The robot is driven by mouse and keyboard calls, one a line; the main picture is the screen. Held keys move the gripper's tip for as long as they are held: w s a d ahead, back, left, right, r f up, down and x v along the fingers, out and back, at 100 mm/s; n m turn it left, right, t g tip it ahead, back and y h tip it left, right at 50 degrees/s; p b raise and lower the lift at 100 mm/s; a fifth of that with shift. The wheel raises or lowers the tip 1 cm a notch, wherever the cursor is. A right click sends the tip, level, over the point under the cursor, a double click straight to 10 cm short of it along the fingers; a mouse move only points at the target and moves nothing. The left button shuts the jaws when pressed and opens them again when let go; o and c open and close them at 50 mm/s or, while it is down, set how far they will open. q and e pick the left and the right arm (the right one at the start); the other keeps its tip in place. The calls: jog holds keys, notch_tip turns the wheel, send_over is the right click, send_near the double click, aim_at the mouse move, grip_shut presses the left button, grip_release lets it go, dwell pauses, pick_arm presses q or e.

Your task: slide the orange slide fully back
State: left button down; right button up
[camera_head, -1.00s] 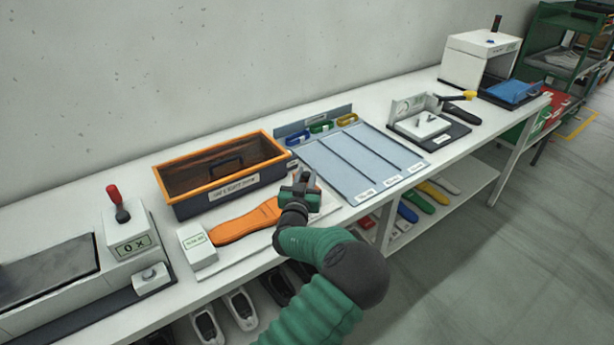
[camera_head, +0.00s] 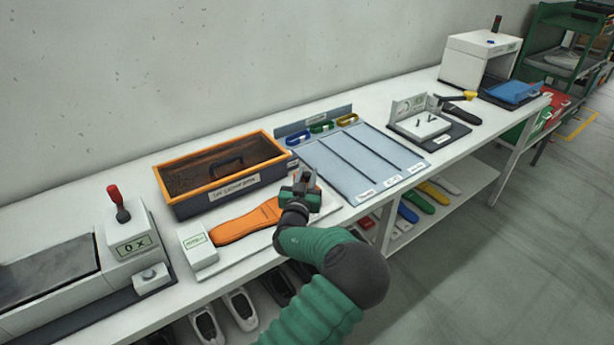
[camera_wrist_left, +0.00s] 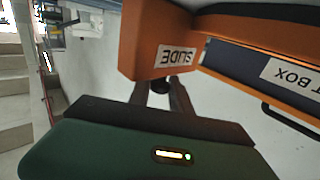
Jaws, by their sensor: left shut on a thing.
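My left gripper (camera_head: 300,190) is at the right end of the white measuring plate (camera_head: 325,206), over the toe end of an orange foot-shaped piece (camera_head: 245,222). In the left wrist view an orange block labelled SLIDE (camera_wrist_left: 150,40) stands directly in front of the gripper (camera_wrist_left: 162,86). The fingers converge on a small dark knob at the block's lower edge and are shut on it. In the head view the gripper hides most of the slide. A white box with a small display (camera_head: 198,250) stands at the plate's left end. My right gripper is not in view.
An orange-rimmed box (camera_head: 178,207) stands close behind the plate. A grey sectioned tray (camera_head: 362,160) is to the right. A white unit with a red-topped lever (camera_head: 125,235) stands at left. Shoes and coloured insoles lie on the lower shelf.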

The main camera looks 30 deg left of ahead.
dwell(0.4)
pick_arm(q)
jog(key=w, duration=0.1)
jog(key=w+d+b, duration=0.1)
jog(key=w, duration=0.2)
jog(key=shift+w+d+f+b, duration=0.1)
jog(key=shift+w+d+b, duration=0.05)
jog(key=shift+d+b, duration=0.25)
jog(key=shift+r, duration=0.25)
jog(key=c, duration=1.6)
grip_release()
jog(key=o, duration=0.4)
jog(key=shift+w+f, duration=0.3)
jog(key=shift+w, duration=0.05)
jog(key=shift+s+r, duration=0.15)
jog(key=shift+s, duration=0.15)
jog(key=v, duration=1.6)
jog(key=shift+s+d, duration=0.15)
jog(key=shift+d, duration=0.05)
